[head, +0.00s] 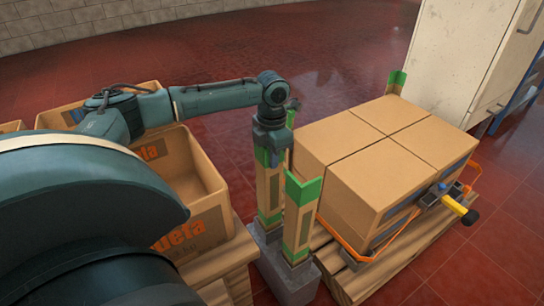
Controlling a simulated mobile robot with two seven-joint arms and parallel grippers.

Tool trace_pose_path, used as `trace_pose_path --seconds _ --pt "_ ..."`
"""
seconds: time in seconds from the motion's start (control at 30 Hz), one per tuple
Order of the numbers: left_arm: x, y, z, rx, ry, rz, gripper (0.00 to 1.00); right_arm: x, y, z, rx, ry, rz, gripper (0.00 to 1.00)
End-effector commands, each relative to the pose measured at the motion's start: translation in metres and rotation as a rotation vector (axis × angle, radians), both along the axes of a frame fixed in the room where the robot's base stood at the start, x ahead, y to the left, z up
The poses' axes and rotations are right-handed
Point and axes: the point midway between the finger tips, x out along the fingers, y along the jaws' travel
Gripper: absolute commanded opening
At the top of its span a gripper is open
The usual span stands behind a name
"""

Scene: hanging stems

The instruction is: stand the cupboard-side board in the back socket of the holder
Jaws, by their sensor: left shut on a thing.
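My left gripper (270,145) points down and is shut on the upper end of a tan board (269,190) with green ends. This board is upright, with its lower end at the back part of the grey holder (288,287). I cannot tell whether it is fully seated in the back socket. A second angled board (304,215) with green ends stands upright in the front part of the holder. Another green-topped board (396,81) stands at the far corner of the boxes, near the cupboard (465,55). A green tip (291,118) shows behind my gripper. My right gripper is out of view.
A block of cartons (385,155) sits on a wooden pallet (350,284), with an orange strap (345,240) and a yellow-handled tool (455,205) at its side. Open boxes (195,180) stand on the left. Red floor is clear behind.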

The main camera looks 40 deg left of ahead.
Motion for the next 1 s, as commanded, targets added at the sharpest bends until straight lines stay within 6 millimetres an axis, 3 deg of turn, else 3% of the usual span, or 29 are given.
trace_pose_path --seconds 0.13,0.17,0.43,0.8,1.0 --pt "0.0 0.0 0.0 0.0 -0.001 0.0 0.0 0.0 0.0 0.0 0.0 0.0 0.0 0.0" --pt "0.0 0.0 0.0 0.0 -0.001 0.0 0.09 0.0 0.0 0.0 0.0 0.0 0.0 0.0" --pt "0.0 0.0 0.0 0.0 -0.001 0.0 0.31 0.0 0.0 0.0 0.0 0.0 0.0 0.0" --pt "0.0 0.0 0.0 0.0 0.0 0.0 0.32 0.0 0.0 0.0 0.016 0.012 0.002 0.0" --pt "0.001 0.0 0.044 -0.001 -0.004 0.001 0.32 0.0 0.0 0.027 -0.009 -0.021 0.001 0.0"
